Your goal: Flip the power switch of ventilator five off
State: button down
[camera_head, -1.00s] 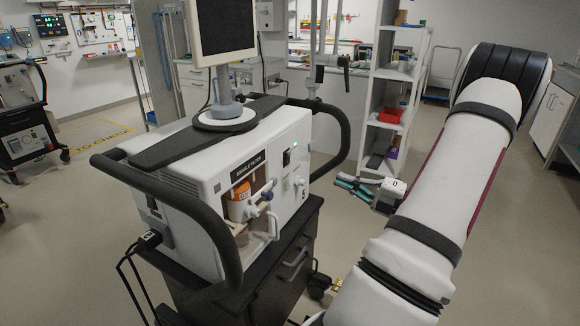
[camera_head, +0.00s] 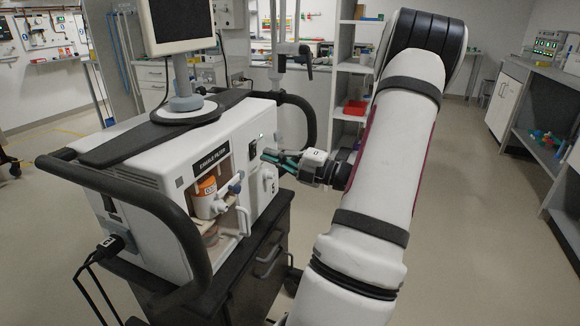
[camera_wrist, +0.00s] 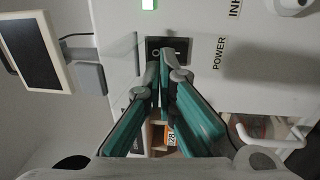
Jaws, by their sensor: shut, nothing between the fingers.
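The ventilator (camera_head: 160,165) is a white box on a dark cart, left of centre in the head view. Its power switch (camera_head: 252,149) is a small black rocker on the front panel. In the wrist view the switch (camera_wrist: 168,44) lies just beyond my fingertips, beside the POWER label (camera_wrist: 219,53); the fingers hide its lower part. A green light (camera_wrist: 148,4) is lit near it. My gripper (camera_head: 266,156) has green-sided fingers, shut and empty, pointing at the switch. It also shows in the wrist view (camera_wrist: 165,68). I cannot tell whether the tips touch the switch.
A black handle bar (camera_head: 165,215) curves around the ventilator's near side, and a monitor (camera_head: 180,25) stands on top. Knobs and a white door handle (camera_head: 243,220) stick out below the switch. Floor to the right of my arm (camera_head: 470,230) is clear.

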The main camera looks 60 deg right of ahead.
aim_at(254, 148)
jog(key=shift+w+a+r+b, duration=0.1)
jog(key=shift+w+b, duration=0.1)
jog(key=shift+w, duration=0.45)
jog(key=shift+w+r+b, duration=0.1)
jog(key=shift+w+b, duration=0.05)
jog(key=shift+w, duration=0.45)
jog(key=shift+r+p, duration=0.1)
jog(key=shift+p, duration=0.2)
jog(key=shift+w+r+p, duration=0.15)
jog(key=shift+w+p, duration=0.05)
jog(key=shift+p, duration=0.7)
jog(key=shift+r+g+p, duration=0.1)
jog(key=shift+g+p, duration=0.2)
jog(key=shift+p, duration=0.25)
jog(key=p, duration=0.4)
jog(key=shift+w+r+g, duration=0.1)
jog(key=shift+w+g, duration=0.15)
jog(key=shift+g, duration=0.05)
jog(key=shift+f+b, duration=0.2)
jog(key=shift+b, duration=0.1)
